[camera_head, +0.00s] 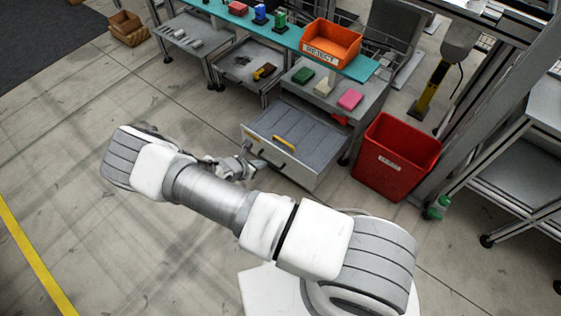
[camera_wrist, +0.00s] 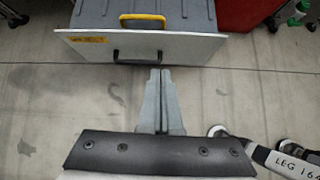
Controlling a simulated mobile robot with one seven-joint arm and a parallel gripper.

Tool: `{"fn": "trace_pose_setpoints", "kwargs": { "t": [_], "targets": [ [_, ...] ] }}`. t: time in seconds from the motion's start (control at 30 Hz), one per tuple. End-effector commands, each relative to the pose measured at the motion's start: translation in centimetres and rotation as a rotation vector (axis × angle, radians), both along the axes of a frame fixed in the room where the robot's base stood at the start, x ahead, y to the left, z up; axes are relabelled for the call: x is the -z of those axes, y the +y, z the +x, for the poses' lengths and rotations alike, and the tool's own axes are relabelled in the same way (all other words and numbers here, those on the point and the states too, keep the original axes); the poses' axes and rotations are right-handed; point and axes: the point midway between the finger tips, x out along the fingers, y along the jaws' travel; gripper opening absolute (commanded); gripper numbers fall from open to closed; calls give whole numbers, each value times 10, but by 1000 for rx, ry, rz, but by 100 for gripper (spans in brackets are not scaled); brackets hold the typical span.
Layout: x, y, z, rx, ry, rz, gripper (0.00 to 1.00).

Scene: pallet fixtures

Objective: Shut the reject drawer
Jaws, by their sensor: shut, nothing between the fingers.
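The drawer (camera_head: 302,138) stands pulled out from the grey cabinet under the teal bench. It looks empty, with a ribbed grey floor. Its pale front panel (camera_wrist: 205,48) has a yellow handle (camera_wrist: 142,20) on the top edge, a dark handle (camera_wrist: 138,53) on its face and a small yellow label that I cannot read. My gripper (camera_wrist: 161,72) is shut and empty, its fingertips close to the panel just right of the dark handle. I cannot tell whether they touch. In the head view my gripper (camera_head: 254,168) is in front of the drawer, partly hidden by my arm.
A red bin (camera_head: 396,157) stands right of the drawer, with a green bottle (camera_head: 437,207) beside it. An orange bin marked REJECT (camera_head: 330,44) sits on the bench (camera_head: 275,31). Coloured blocks lie on the cabinet top.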

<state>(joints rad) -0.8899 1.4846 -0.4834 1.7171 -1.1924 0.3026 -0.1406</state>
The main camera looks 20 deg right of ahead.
Motion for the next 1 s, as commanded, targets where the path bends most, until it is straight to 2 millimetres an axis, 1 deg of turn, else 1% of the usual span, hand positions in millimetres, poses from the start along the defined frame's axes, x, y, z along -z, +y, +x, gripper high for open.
{"fn": "trace_pose_setpoints", "kwargs": {
  "t": [0.03, 0.27, 0.37, 0.6, 0.73, 0.83, 1.0],
  "targets": [
    [9, -1, -1, -21, 11, -14, 0],
    [25, -9, 1, -45, 25, -28, 0],
    [37, -18, 7, -42, 24, -27, 0],
    [75, -48, 29, -40, 22, -26, 0],
    [93, -63, 40, -40, 23, -26, 0],
    [89, -76, 50, -40, 21, -26, 0],
    [87, -88, 60, -41, 22, -26, 0]
  ]
}}
